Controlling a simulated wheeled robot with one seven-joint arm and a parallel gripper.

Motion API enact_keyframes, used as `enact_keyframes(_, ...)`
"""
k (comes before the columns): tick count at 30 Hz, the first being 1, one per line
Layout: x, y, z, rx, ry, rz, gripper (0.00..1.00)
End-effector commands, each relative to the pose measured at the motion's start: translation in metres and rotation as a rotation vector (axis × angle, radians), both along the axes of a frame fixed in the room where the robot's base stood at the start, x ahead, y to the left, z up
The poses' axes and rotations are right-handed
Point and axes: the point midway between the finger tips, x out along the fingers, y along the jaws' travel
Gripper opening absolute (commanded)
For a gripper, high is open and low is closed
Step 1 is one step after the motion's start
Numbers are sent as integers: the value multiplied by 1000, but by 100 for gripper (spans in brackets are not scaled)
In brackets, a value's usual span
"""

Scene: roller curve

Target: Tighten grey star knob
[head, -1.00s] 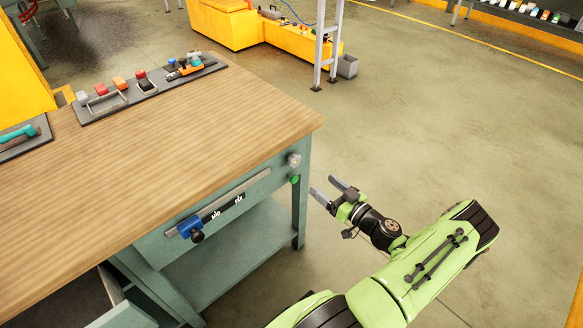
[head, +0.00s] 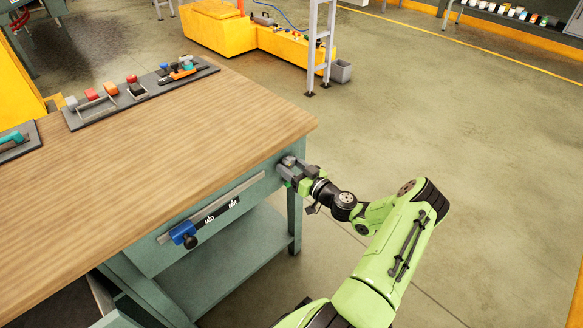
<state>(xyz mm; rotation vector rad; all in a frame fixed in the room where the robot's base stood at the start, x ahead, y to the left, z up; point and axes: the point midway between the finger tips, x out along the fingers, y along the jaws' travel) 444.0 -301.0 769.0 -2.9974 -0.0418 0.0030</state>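The grey star knob (head: 288,160) is on the front face of the bench near its right corner, just under the tabletop. It is partly covered by my gripper (head: 287,167). My gripper reaches in from the right with its fingertips at the knob, close to the bench face. The fingers overlap the knob, and I cannot tell whether they are closed on it or only around it.
The wooden-topped bench (head: 190,130) fills the left. A rail with a blue slider (head: 184,235) runs along its front, left of the knob. A tool board (head: 140,95) lies on top. The floor (head: 450,130) to the right is clear.

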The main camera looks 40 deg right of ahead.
Motion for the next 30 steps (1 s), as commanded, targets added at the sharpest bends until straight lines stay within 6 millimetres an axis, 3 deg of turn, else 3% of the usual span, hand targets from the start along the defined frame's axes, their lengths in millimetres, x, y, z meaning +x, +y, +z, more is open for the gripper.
enact_keyframes(1,0,0,0,0,0,0,49)
enact_keyframes(6,0,0,0,0,0,0,23)
enact_keyframes(17,0,0,0,63,2,0,23)
enact_keyframes(30,-1,3,1,414,12,1,23)
